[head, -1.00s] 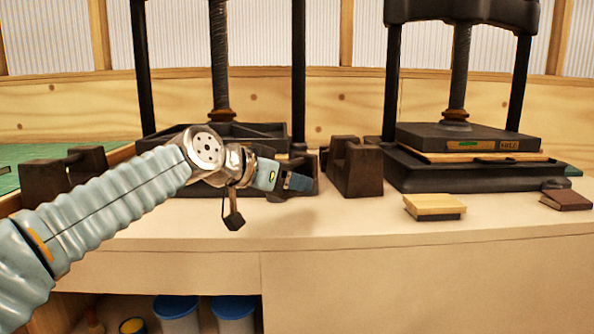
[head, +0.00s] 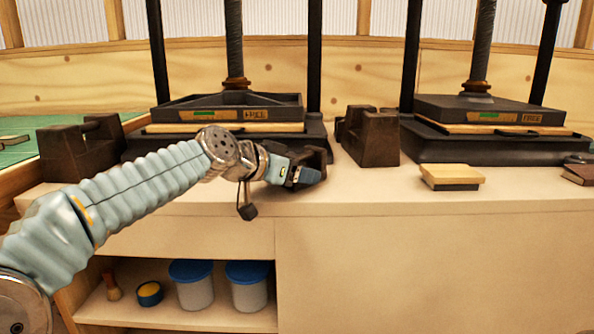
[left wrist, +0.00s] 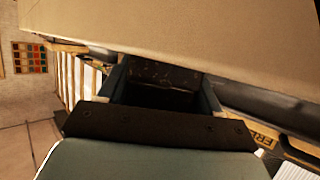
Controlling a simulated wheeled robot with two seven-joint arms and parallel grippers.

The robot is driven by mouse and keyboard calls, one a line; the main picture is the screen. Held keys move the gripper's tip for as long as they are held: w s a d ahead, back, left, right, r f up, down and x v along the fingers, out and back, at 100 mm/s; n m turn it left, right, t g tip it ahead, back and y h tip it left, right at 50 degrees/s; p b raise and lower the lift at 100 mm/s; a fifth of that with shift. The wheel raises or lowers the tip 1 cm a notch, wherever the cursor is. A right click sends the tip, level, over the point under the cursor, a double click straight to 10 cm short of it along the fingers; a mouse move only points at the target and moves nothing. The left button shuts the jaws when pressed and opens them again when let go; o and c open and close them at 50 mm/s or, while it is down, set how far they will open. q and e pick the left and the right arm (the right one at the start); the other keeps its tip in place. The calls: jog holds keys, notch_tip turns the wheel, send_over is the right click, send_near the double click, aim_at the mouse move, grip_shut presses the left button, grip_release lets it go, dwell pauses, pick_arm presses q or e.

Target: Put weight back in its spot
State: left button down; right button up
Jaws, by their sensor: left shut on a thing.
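My left gripper (head: 298,177) reaches in from the left over the worktop's front part, in front of the left press. It is shut on a dark brown weight (head: 316,157), which is partly hidden by the fingers. In the left wrist view the weight (left wrist: 155,88) shows as a dark block between the two fingers. Two similar dark weights stand on the worktop: a notched one (head: 371,140) between the presses, just right of the gripper, and another (head: 80,150) left of the left press. My right gripper is not in view.
The left press (head: 190,110) and right press (head: 500,115) stand at the back, both with "FREE" labels. A pale block (head: 452,175) lies right of centre on the worktop (head: 400,205). Blue-lidded tubs (head: 247,288) sit on the shelf below. The worktop's front strip is mostly clear.

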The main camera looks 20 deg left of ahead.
pick_arm(q)
jog(key=shift+c, duration=1)
grip_release()
jog(key=shift+r, duration=0.15)
jog(key=v, duration=1.2)
